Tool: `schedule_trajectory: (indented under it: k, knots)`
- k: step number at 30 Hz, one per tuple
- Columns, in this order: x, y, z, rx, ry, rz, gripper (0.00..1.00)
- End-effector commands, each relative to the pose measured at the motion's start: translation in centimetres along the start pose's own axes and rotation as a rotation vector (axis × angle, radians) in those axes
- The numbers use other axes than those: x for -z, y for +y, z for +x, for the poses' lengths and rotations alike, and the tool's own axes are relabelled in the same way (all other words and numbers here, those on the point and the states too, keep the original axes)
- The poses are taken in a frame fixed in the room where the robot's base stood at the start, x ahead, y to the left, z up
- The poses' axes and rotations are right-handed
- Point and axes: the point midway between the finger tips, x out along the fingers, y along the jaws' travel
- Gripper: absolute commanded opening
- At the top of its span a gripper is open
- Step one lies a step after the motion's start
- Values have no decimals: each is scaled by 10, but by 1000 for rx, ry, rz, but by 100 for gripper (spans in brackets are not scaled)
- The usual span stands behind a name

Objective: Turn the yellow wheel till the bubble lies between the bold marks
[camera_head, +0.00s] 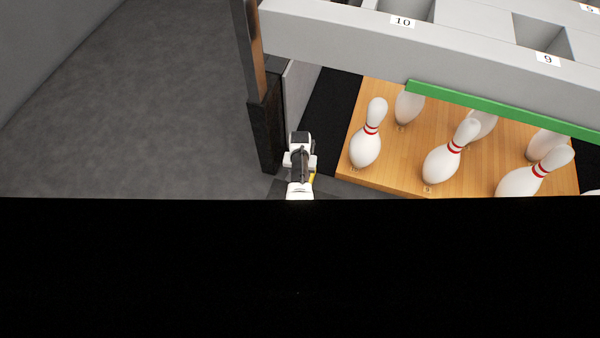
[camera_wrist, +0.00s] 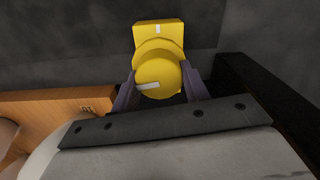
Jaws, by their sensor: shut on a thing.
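The yellow wheel (camera_wrist: 158,72) is in the middle of the wrist view, with a white line on its face that points left. A yellow block (camera_wrist: 158,32) with an upright white mark shows just above it. My gripper (camera_wrist: 160,78) has one dark finger on each side of the wheel and is shut on it. In the head view my wrist (camera_head: 300,165) hides most of the wheel; only a small yellow bit (camera_head: 312,178) shows beside it. The bubble and the bold marks are not visible in either view.
White pins (camera_head: 365,148) with red bands stand on a wooden deck (camera_head: 385,182) to the right of my wrist. A dark post (camera_head: 265,125) stands close on its left. A grey numbered rack (camera_head: 440,40) lies above the deck. Bare grey floor (camera_head: 120,110) is at left.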

Motion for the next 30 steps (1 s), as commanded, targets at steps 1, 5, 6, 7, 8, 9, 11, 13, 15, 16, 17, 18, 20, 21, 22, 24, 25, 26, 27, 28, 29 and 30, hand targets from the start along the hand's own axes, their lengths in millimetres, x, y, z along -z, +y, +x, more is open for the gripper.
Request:
schedule_trajectory:
  k: [1,5,6,7,8,9,11,13,15,16,17,18,20,21,22,24,25,26,27,28,29,30]
  knots:
    - [0,0,0,0,1,-5,22]
    - [0,0,0,0,1,-12,22]
    - [0,0,0,0,1,-12,22]
    - [0,0,0,0,1,-12,22]
    - [0,0,0,0,1,-12,22]
    - [0,0,0,0,1,-12,22]
    - [0,0,0,0,1,-12,22]
    - [0,0,0,0,0,-12,22]
    - [0,0,0,0,0,-11,50]
    - [0,0,0,0,0,-11,54]
    - [0,0,0,0,0,-11,58]
    - [0,0,0,0,0,-11,63]
    - [0,0,0,0,0,-11,67]
    - [0,0,0,0,0,-11,67]
    - [0,0,0,0,0,-11,67]
    - [0,0,0,0,0,-11,67]
    - [0,0,0,0,0,-11,67]
    - [0,0,0,0,0,-11,67]
    - [0,0,-1,0,0,-11,67]
    - [0,0,-2,0,0,-11,67]
    - [0,0,-4,0,1,-11,67]
    - [0,0,-7,0,1,-11,67]
